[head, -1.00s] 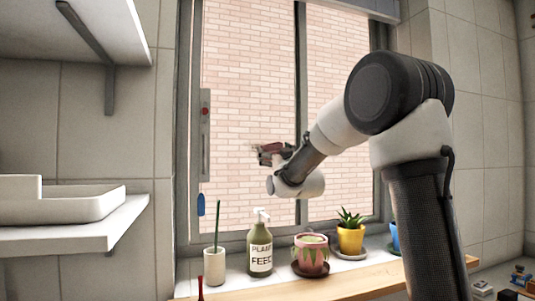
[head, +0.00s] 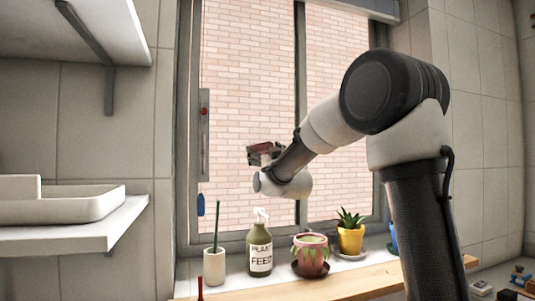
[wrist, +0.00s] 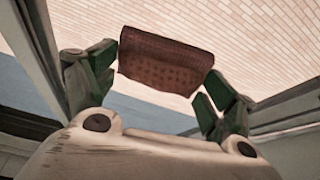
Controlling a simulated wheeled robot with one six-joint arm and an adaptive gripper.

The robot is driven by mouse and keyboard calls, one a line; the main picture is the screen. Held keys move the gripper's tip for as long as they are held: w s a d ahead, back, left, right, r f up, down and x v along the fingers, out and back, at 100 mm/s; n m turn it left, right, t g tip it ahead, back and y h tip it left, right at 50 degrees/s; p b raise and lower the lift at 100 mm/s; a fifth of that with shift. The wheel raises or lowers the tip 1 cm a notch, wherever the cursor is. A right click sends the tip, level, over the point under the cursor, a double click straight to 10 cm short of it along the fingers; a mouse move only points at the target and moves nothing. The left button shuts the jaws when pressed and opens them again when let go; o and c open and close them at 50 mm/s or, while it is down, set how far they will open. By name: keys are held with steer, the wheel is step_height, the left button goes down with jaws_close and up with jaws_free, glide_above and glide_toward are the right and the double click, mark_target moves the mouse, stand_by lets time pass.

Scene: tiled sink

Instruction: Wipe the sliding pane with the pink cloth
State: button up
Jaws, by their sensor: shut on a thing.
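The pink cloth (wrist: 165,62) is a folded, reddish-brown looking pad in the wrist view, held between the green fingertips of my gripper (wrist: 150,85). In the head view the cloth (head: 264,148) is a small dark reddish shape at my gripper (head: 266,157), in front of the left pane. The sliding pane (head: 245,90) stands upright in a grey frame, with a brick wall showing through it. I cannot tell whether the cloth touches the glass.
On the sill below stand a white cup (head: 214,266) with a green stick, a plant feed spray bottle (head: 260,250), a pink pot (head: 311,258) and a yellow pot (head: 350,238). A shelf with a white tray (head: 70,203) is at left.

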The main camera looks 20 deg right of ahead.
mark_target(241, 148)
steer(key=shift+a, duration=3.65)
steer(key=shift+c, duration=0.4)
steer(key=s, duration=0.6)
steer(key=shift+d, duration=0.1)
steer(key=s, duration=0.3)
